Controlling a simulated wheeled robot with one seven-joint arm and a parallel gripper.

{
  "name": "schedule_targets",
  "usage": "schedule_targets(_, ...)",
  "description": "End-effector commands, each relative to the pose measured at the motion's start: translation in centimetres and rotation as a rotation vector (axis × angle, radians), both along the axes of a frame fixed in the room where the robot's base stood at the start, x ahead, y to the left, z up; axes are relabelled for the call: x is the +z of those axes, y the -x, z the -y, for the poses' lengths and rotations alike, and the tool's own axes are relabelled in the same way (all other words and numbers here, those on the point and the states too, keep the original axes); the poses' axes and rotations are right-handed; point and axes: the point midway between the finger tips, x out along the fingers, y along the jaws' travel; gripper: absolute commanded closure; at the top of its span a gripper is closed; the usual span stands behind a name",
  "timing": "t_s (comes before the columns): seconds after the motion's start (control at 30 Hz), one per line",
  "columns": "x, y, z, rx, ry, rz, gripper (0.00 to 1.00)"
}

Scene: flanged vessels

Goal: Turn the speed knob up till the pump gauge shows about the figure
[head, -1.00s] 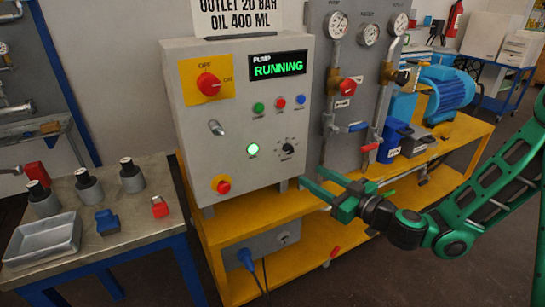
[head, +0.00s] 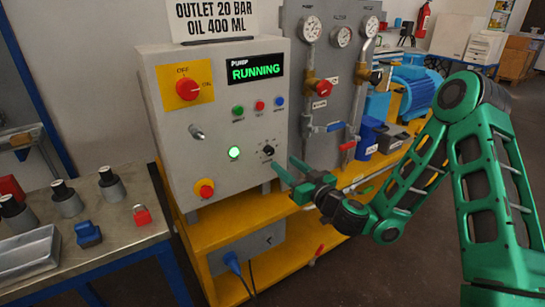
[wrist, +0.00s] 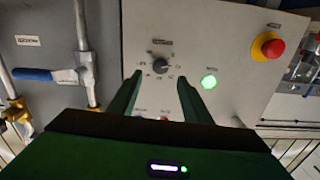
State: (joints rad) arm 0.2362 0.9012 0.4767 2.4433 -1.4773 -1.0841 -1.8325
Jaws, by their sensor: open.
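The speed knob (head: 268,150) is a small black dial on the grey control box (head: 215,205), right of a lit green button (head: 234,152). In the wrist view the knob (wrist: 160,66) lies beyond and between my two green fingers. My gripper (head: 287,168) is open and empty, just right of and below the knob, apart from it. The pump gauge (head: 310,28) is one of several round dials on the grey panel; its needle is too small to read. The display (head: 255,68) reads "PUMP RUNNING". A sign (head: 212,20) above reads "OUTLET 20 BAR OIL 400 ML".
A red rotary switch (head: 188,89), a red stop button (head: 204,188) and a metal toggle (head: 196,132) share the box face. Pipes with a blue-handled valve (head: 327,128) stand to the right. A side table (head: 110,225) holds several vessels at left.

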Motion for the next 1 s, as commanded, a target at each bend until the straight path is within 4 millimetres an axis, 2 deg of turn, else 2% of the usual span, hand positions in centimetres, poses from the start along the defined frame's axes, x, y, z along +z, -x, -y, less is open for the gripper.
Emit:
schedule_targets(0.3,-0.7,-1.0,-0.9,0.003,0.009,-0.007,0.55)
schedule_targets(0.6,0.3,-2.0,-1.6,0.003,0.000,0.005,0.55)
schedule_targets(1.0,0.1,-4.0,-3.0,0.003,0.001,0.004,0.55)
